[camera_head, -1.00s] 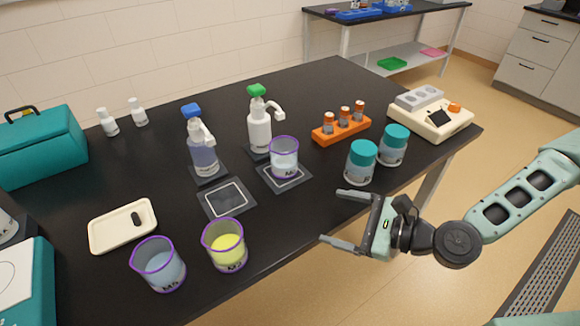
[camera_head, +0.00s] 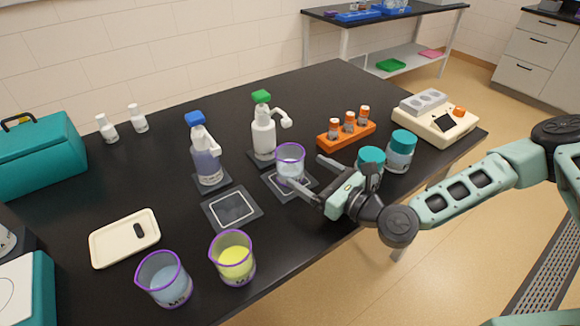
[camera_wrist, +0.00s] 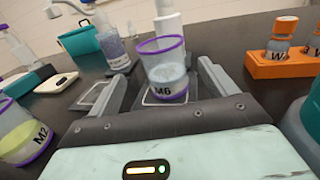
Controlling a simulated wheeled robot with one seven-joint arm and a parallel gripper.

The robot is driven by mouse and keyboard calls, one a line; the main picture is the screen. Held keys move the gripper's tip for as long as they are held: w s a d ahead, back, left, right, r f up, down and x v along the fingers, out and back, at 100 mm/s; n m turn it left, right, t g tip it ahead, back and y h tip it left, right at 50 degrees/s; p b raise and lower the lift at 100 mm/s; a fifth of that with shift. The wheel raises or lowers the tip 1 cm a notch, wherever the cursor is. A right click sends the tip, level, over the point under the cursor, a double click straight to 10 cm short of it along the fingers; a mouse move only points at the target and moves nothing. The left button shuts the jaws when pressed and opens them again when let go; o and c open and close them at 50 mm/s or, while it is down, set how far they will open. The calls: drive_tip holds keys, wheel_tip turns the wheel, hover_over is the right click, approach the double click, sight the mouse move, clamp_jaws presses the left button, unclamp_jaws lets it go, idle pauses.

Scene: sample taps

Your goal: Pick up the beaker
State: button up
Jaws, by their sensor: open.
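The beaker marked M6 (camera_wrist: 165,72) has a purple rim and pale liquid. It stands upright on a dark pad with a light outline, and it also shows in the head view (camera_head: 290,162). My gripper (camera_head: 308,178) is open at the front right of this beaker, low over the table. In the wrist view its fingers (camera_wrist: 165,85) point at the beaker, one on each side of it in the picture. I cannot tell how far the fingertips reach along it. A beaker with yellow liquid (camera_head: 233,262) and one with bluish liquid (camera_head: 165,282) stand at the table's front.
A white dispenser bottle (camera_head: 263,135) stands just behind the beaker, and a bluish one (camera_head: 206,162) to its left. Teal-lidded jars (camera_head: 400,152) and an orange rack (camera_head: 345,134) are to the right. An empty outlined pad (camera_head: 232,209) lies front left.

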sight(281, 153)
drive_tip(key=p+x, duration=0.2)
drive_tip(key=x, duration=0.5)
drive_tip(key=shift+w, duration=0.3)
drive_tip(key=c, duration=1)
drive_tip(key=shift+c, duration=0.6)
drive_tip(key=shift+r, duration=0.2)
